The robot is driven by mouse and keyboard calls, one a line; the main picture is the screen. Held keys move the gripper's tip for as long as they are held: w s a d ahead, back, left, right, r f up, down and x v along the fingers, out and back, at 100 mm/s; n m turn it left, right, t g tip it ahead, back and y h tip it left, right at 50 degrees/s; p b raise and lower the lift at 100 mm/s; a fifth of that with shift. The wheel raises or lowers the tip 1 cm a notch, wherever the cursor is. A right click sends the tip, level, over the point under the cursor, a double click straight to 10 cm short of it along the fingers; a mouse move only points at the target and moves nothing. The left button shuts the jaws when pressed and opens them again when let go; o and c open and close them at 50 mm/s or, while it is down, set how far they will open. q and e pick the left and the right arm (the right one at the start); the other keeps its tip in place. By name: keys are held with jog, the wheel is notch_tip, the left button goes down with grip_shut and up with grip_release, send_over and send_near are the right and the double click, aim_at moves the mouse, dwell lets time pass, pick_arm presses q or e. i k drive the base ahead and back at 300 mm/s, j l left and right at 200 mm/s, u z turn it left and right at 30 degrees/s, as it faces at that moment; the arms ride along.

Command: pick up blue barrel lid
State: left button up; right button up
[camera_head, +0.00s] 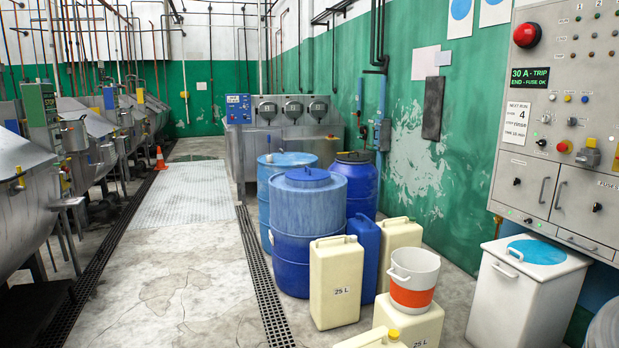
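Three blue barrels stand in a cluster at the middle right. The front barrel (305,258) is upright and has a blue lid (308,180) with a raised round centre on its top. Behind it at the left, a lighter blue barrel (264,205) has a light blue top (287,159). Behind it at the right, a darker blue barrel (362,186) has a dark lid (353,157). The lower parts of the two rear barrels are partly hidden. Neither of my grippers is in view.
Cream canisters (335,290) and a blue canister (366,250) crowd the barrels' front and right. A white and orange bucket (412,285) sits on a canister. A white bin (520,300) stands below the control panel (565,110). A floor drain (262,285) runs left of the barrels; the aisle (180,280) is free.

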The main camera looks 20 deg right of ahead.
aim_at(307, 174)
jog(key=i, duration=1.2)
jog(key=i+j, duration=0.1)
jog(key=i, duration=1.15)
jog(key=i+z, duration=0.1)
jog(key=i, duration=1.1)
jog(key=i+z, duration=0.1)
jog(key=i, duration=0.8)
jog(key=i+j+z, duration=0.15)
jog(key=i, duration=0.8)
